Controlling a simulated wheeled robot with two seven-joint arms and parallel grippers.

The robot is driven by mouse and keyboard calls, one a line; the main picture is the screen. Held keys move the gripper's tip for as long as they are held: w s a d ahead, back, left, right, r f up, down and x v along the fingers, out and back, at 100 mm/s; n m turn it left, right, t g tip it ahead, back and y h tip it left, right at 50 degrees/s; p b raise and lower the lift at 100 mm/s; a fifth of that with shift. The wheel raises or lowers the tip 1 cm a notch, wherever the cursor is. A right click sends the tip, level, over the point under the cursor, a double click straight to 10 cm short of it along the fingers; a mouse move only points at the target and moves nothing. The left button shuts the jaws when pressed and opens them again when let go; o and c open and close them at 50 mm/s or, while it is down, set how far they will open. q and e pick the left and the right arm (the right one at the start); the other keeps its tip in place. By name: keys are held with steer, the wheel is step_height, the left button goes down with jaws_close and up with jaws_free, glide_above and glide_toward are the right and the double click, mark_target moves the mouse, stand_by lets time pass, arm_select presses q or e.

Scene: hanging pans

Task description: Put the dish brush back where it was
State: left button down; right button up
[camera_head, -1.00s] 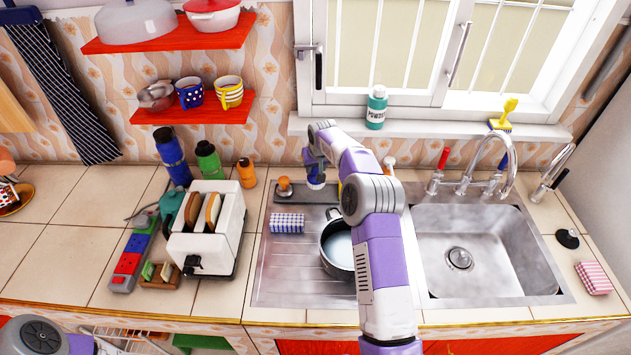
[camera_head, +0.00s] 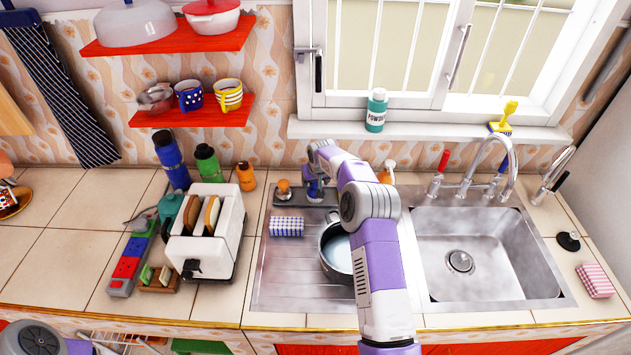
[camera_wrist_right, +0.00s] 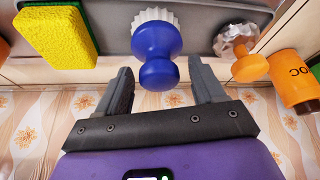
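The blue dish brush (camera_wrist_right: 157,45) with white bristles stands bristles down on the grey tray (camera_wrist_right: 105,20) in the right wrist view. Its round blue knob lies between the fingertips of my right gripper (camera_wrist_right: 160,70), with a gap on each side. The gripper is open. In the head view the blue brush (camera_head: 314,188) stands at the back of the drainboard, partly hidden by my right gripper (camera_head: 315,176). My left gripper is out of view.
A second brush with an orange-brown knob (camera_wrist_right: 248,65) and an orange bottle (camera_wrist_right: 295,85) are close to one finger. A yellow-green sponge (camera_wrist_right: 55,40) lies on the other side. A pot (camera_head: 335,255) sits under my right arm; the sink (camera_head: 515,255) is to the right.

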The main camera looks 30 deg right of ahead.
steer(key=shift+r, duration=0.25)
steer(key=v, duration=1.2)
